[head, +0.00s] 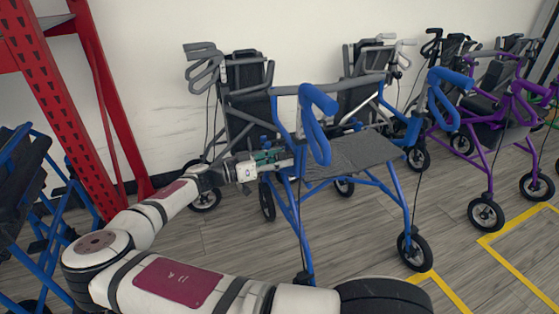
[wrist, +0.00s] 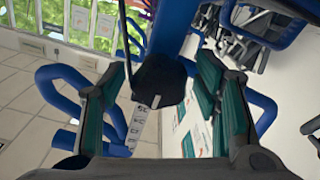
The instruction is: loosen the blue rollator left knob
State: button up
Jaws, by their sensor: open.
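The blue rollator (head: 350,155) stands upright in the middle of the head view, with a blue frame, a dark grey seat and blue looped handles. My gripper (head: 288,161) reaches its left side, by the upright under the left handle. In the wrist view a black knob (wrist: 160,80) sits on a blue tube. My open gripper (wrist: 162,66) has one green-padded finger on each side of the knob, with small gaps showing. I cannot tell how deep the knob lies between the pads. The knob cannot be made out in the head view.
A red rack (head: 75,110) stands at the left, with another blue walker (head: 30,190) beside it. A grey rollator (head: 245,85) stands behind, against the wall. A purple rollator (head: 490,150) is at the right. Yellow lines (head: 500,255) mark the open floor in front.

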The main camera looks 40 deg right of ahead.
jog(key=c, duration=1.2)
jog(key=shift+o, duration=0.2)
